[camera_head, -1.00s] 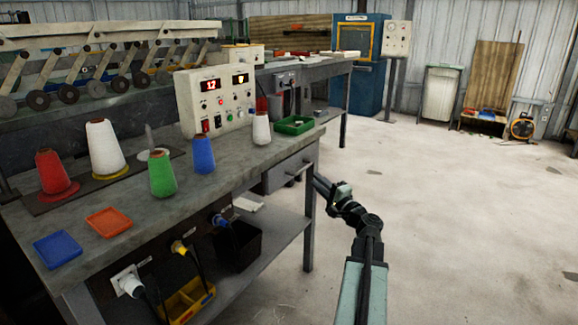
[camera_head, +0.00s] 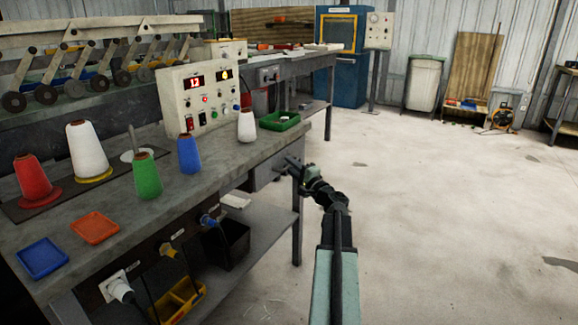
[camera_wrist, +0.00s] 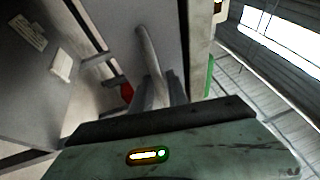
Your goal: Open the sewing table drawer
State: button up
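The sewing table (camera_head: 225,165) stands at the left in the head view. Its grey drawer (camera_head: 263,171) is under the right part of the tabletop and looks closed. My gripper (camera_head: 293,164) is in front of the drawer, near its right end, and partly hides it. In the wrist view the drawer handle (camera_wrist: 148,48), a pale bar, runs down towards my gripper (camera_wrist: 161,88). The two fingers stand apart, with the bar's lower end seeming to lie between them. I cannot tell whether they touch it.
Thread cones, a control box (camera_head: 203,92) and a green tray (camera_head: 279,121) stand on the tabletop. A table leg (camera_head: 297,225) is just below my gripper. A lower shelf holds a black bin (camera_head: 226,243). The concrete floor to the right is clear.

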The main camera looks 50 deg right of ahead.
grip_shut()
jog(key=shift+a, duration=0.1)
dwell(1.2)
